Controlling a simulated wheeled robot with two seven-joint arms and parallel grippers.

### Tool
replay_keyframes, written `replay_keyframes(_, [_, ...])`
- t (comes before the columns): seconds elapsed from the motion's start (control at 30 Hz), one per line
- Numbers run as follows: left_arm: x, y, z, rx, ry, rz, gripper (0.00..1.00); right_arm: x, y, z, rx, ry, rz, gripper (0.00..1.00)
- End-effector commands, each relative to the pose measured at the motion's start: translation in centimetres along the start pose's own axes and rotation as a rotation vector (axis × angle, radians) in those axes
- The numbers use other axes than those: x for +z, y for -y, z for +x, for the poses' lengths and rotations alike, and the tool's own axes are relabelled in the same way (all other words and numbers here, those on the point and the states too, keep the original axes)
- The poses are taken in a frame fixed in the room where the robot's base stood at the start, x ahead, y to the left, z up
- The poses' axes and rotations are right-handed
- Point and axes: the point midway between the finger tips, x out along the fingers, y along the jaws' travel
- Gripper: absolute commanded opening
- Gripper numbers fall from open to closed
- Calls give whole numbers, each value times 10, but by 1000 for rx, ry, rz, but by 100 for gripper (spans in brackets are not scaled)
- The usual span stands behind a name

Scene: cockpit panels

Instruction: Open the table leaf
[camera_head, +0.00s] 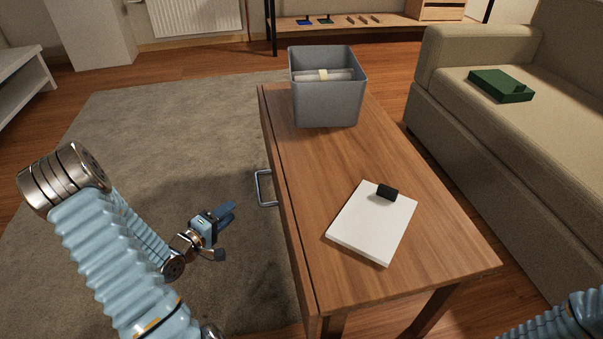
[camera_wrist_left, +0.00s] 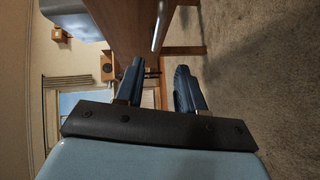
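The wooden table (camera_head: 340,165) stands in the middle of the head view. A seam runs along its left edge, and the leaf seems to hang down on that side, mostly hidden from above. A metal bar handle (camera_head: 265,188) sticks out from the left side; it also shows in the left wrist view (camera_wrist_left: 158,27). My left gripper (camera_head: 229,212) is over the rug, left of the handle and apart from it. In the left wrist view its two fingers (camera_wrist_left: 160,72) are spread and empty, with the handle beyond them. My right gripper is out of view.
A grey bin (camera_head: 327,103) with things inside stands at the table's far end. A white notepad (camera_head: 370,225) with a black clip (camera_head: 388,192) lies at the near end. A sofa (camera_head: 500,130) flanks the right side. The rug (camera_head: 150,120) left of the table is clear.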

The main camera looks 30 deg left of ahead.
Motion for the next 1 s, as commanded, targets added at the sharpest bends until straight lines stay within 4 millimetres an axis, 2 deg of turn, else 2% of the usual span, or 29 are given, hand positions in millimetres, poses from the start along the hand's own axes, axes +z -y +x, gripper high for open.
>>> replay_keyframes(0.07, [-4,-1,-2,14,-2,-9,38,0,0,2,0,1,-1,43])
replay_keyframes(0.17, [-3,-2,9,17,0,-12,38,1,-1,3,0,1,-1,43])
replay_keyframes(0.5, [-2,-2,85,17,1,-10,38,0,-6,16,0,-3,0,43])
replay_keyframes(0.7, [-3,-2,119,15,0,-10,38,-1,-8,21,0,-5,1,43])
replay_keyframes(0.83, [-3,-3,130,14,1,-10,38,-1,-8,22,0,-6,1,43])
replay_keyframes(1.0, [-3,-4,134,13,-1,-11,38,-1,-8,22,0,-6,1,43])
